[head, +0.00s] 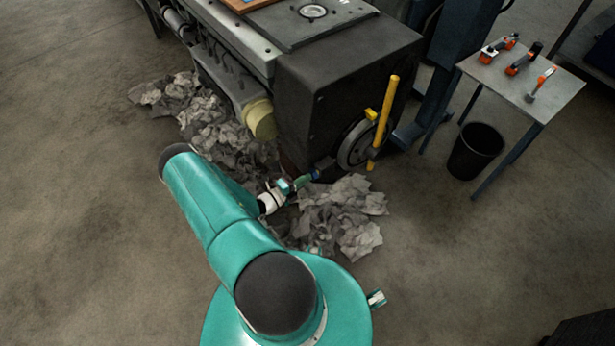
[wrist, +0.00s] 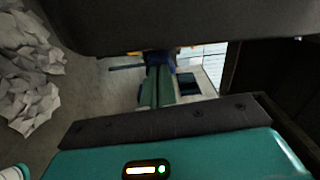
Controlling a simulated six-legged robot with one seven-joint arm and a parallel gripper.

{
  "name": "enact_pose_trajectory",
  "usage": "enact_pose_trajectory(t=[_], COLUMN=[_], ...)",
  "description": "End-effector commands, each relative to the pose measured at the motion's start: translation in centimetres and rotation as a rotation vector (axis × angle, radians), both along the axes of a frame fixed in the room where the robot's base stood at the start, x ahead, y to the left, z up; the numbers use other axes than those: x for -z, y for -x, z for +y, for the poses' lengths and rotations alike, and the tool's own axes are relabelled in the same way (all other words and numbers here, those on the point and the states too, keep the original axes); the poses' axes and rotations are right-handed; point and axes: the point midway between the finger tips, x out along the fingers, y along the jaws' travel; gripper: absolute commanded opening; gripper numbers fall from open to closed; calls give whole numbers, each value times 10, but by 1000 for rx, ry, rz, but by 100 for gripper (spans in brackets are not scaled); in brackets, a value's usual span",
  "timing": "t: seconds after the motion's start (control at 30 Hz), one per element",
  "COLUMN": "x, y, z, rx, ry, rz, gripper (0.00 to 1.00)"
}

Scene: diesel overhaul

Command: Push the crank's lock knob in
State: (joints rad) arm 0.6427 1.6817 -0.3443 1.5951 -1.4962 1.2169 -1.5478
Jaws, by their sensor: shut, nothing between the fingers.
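The crank shows in the head view as a dark round wheel (head: 352,148) on the engine's end face, with a long yellow bar (head: 384,122) standing nearly upright across it. A small yellow block (head: 371,114) sticks out beside the bar; I cannot tell for sure whether it is the lock knob. My gripper (head: 312,177) is shut and empty, low by the engine's bottom corner, left of and below the wheel. In the wrist view its green fingers (wrist: 157,88) lie together, with blue at their far end. A dark body hides most of the crank there.
Crumpled grey rags (head: 345,215) lie on the floor around my gripper and along the engine (head: 330,85). A side table (head: 520,85) with orange-and-black tools stands at the right, with a black bin (head: 475,150) by it. The floor at the left is clear.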

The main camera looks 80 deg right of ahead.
Motion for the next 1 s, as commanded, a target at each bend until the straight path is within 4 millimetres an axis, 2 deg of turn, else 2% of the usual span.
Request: enact_pose_trajectory(t=[0.57,1.0], x=[0,0], y=[1,11], z=[-1,-12], rx=[0,0], ry=[0,0], rz=[0,0], gripper=[0,0])
